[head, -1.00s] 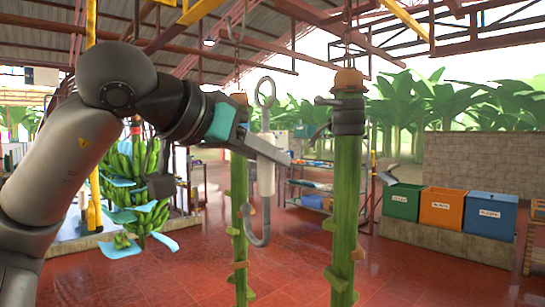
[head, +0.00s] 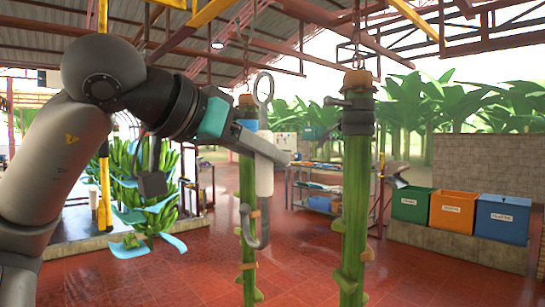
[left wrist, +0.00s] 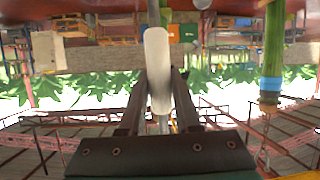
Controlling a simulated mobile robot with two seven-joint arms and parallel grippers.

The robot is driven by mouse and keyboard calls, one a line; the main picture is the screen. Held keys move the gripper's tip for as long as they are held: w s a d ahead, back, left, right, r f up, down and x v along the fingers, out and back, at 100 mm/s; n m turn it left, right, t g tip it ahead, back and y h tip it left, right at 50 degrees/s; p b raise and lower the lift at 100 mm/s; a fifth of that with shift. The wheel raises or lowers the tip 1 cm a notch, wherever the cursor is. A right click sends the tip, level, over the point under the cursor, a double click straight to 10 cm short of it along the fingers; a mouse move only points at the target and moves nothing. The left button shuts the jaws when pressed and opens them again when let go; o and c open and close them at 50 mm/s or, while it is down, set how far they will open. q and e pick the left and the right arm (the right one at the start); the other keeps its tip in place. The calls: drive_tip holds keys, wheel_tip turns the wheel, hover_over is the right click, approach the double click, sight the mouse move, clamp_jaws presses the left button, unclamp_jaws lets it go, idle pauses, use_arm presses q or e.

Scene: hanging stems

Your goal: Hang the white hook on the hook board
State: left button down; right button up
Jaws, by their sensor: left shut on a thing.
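The white hook (head: 264,178) has a white sleeve, a grey ring at its top and a grey curved hook at its bottom. It hangs upright in my left gripper (head: 270,150), whose fingers are shut on the sleeve. In the left wrist view, the sleeve (left wrist: 157,68) sits between the two fingers (left wrist: 158,105). In the head view the hook is in front of a green hanging stem (head: 247,200) and covers part of it. I cannot make out the hook board for certain in either view. My right gripper is not in view.
A second green stem (head: 355,200) hangs to the right of the hook. A banana bunch (head: 150,190) hangs at the left. Green (head: 411,205), orange (head: 452,210) and blue (head: 502,218) bins stand on a low wall. A shelf (head: 315,185) stands behind. Red floor lies open between them.

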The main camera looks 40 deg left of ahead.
use_arm(q)
drive_tip(key=s+b, duration=0.2)
drive_tip(key=s, duration=0.4)
drive_tip(key=shift+s+a, duration=0.2)
drive_tip(key=shift+a, duration=0.05)
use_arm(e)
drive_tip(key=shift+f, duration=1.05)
use_arm(q)
drive_tip(key=shift+w, duration=0.1)
